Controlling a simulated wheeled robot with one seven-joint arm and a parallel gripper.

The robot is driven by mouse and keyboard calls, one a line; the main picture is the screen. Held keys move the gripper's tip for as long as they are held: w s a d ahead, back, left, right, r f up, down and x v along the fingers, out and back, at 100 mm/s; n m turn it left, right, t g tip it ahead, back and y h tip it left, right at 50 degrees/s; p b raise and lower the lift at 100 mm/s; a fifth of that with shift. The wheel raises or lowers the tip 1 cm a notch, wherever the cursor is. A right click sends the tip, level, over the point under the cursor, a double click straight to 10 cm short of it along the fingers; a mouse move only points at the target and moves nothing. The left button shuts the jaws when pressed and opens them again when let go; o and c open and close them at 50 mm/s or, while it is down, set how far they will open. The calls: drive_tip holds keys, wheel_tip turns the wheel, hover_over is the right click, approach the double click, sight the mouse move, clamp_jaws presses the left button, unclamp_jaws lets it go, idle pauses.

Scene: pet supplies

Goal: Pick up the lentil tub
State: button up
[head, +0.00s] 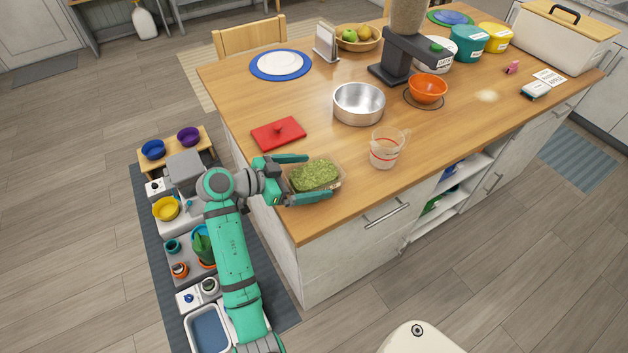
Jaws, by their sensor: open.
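The lentil tub (316,176) is a clear container filled with green lentils, standing open near the left front edge of the wooden island. My gripper (318,178) is open, with one finger on the far side of the tub and the other on its near side. The tub sits between the fingers. I cannot tell whether either finger touches it. A flat red lid (278,133) with a small knob lies on the counter just beyond the tub.
A clear measuring jug (385,148) stands to the right of the tub. A steel bowl (359,103) is farther back, with an orange bowl (428,89) and a dark dispenser stand (402,58) near it. The island's front corner (300,240) is bare.

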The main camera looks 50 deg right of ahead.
drive_tip(key=shift+x, duration=0.8)
drive_tip(key=c, duration=1.2)
drive_tip(key=shift+o, duration=0.2)
drive_tip(key=shift+r, duration=0.1)
